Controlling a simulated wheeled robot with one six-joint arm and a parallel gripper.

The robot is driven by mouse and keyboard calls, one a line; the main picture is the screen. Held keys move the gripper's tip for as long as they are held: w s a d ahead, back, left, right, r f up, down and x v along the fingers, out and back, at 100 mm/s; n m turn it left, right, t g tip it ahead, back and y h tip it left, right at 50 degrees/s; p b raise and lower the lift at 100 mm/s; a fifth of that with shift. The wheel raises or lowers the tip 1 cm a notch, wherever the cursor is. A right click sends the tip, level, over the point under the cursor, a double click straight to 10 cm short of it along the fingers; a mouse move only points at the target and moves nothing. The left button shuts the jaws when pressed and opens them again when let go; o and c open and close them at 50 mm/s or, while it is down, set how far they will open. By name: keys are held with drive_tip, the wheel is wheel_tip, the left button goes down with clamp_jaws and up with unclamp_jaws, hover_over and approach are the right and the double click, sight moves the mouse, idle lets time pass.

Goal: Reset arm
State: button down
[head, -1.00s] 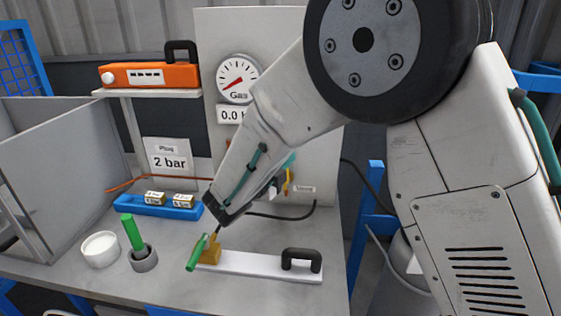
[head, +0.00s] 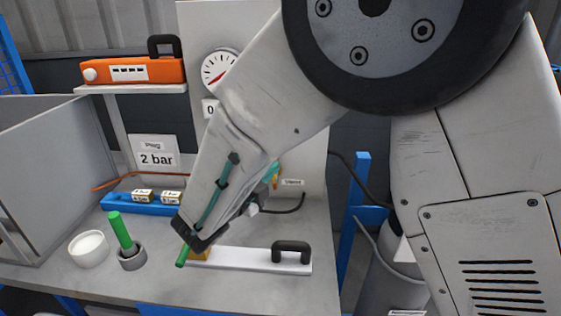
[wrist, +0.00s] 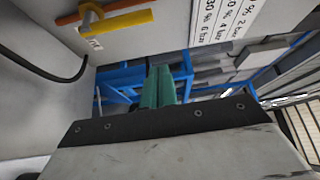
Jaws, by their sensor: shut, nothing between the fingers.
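My gripper (wrist: 158,88) shows in the wrist view as two teal-green fingers close together, shut with nothing between them. It points toward a blue frame (wrist: 118,82) and is apart from everything I can make out. In the head view my pale arm crosses the middle of the picture and covers part of the grey panel. The gripper is mostly hidden behind the arm there, with a bit of teal showing at its right side.
The bench holds a white plate with a black handle (head: 291,250), a green rod in a grey cup (head: 121,232), a white cup (head: 88,249) and a blue tray (head: 121,204). An orange box (head: 133,71) sits on a shelf. A yellow lever (wrist: 90,17) is upper left in the wrist view.

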drive_tip(key=shift+v, duration=0.8)
drive_tip(key=s+d+f+m+g, duration=0.1)
drive_tip(key=s+d+m+g, duration=0.6)
drive_tip(key=m, duration=0.5)
drive_tip(key=s+d+f+m+g, duration=0.1)
drive_tip(key=s+d+m+g, duration=0.4)
drive_tip(key=d+m, duration=0.65)
drive_tip(key=s+d+r+m+y, duration=0.3)
drive_tip(key=s+d+m+y, duration=0.2)
drive_tip(key=s+m, duration=0.3)
drive_tip(key=s+d+r+m+g+y, duration=0.1)
drive_tip(key=s+d+r+m+y, duration=0.3)
drive_tip(key=m, duration=1.1)
drive_tip(key=shift+s+d+m+y, duration=0.4)
drive_tip(key=shift+s+y, duration=0.6)
drive_tip(key=shift+s, duration=1.15)
